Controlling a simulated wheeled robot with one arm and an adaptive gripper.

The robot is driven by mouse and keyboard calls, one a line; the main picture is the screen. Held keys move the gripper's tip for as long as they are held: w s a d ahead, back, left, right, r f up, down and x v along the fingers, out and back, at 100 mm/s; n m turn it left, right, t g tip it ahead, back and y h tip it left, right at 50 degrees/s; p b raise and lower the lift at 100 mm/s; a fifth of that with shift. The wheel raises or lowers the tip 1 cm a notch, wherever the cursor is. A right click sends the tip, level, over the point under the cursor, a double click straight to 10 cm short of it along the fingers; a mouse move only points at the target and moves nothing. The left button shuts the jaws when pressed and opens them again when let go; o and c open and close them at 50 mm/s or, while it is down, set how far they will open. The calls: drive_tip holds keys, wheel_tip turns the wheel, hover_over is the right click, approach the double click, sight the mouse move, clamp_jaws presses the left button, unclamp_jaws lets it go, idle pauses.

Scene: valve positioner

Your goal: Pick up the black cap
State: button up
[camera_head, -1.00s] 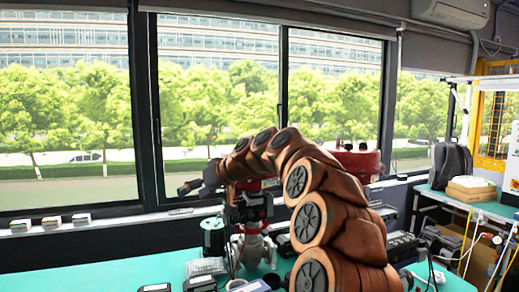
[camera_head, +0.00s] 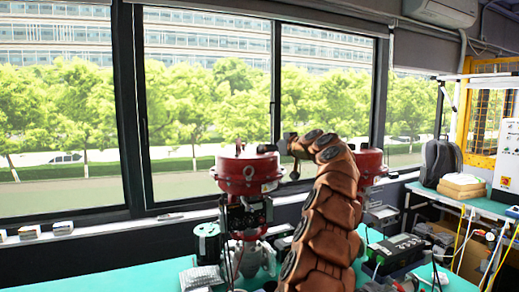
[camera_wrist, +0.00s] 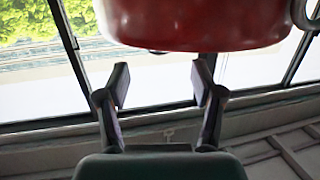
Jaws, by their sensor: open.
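I cannot pick out the black cap for certain. A small dark piece (camera_head: 266,148) shows at the top right edge of the red valve actuator (camera_head: 243,174) in the head view. I cannot tell whether it is the cap or part of my gripper. My gripper (camera_head: 285,152) is at the right of the actuator's top, small and partly merged with dark parts. In the wrist view my gripper (camera_wrist: 160,78) is open, with nothing between its two fingers. The underside of a red round body (camera_wrist: 195,25) fills the top, beyond the fingertips.
A second red body (camera_head: 370,163) stands behind my arm at the right. A black cylinder (camera_head: 208,242) and a clear-looking packet (camera_head: 203,277) are on the green table (camera_head: 140,280). Small boxes (camera_head: 30,231) line the window sill. A backpack (camera_head: 440,160) is farther right.

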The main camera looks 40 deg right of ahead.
sight(265, 153)
drive_tip(key=shift+w+a+p, duration=0.1)
drive_tip(key=shift+w+p, duration=0.25)
drive_tip(key=shift+w, duration=0.65)
drive_tip(key=p+x, duration=0.2)
drive_tip(key=x, duration=0.1)
drive_tip(key=shift+d, duration=0.3)
drive_tip(key=shift+p+x, duration=0.8)
drive_tip(key=shift+x, duration=0.25)
drive_tip(key=shift+f, duration=0.15)
drive_tip(key=c, duration=0.9)
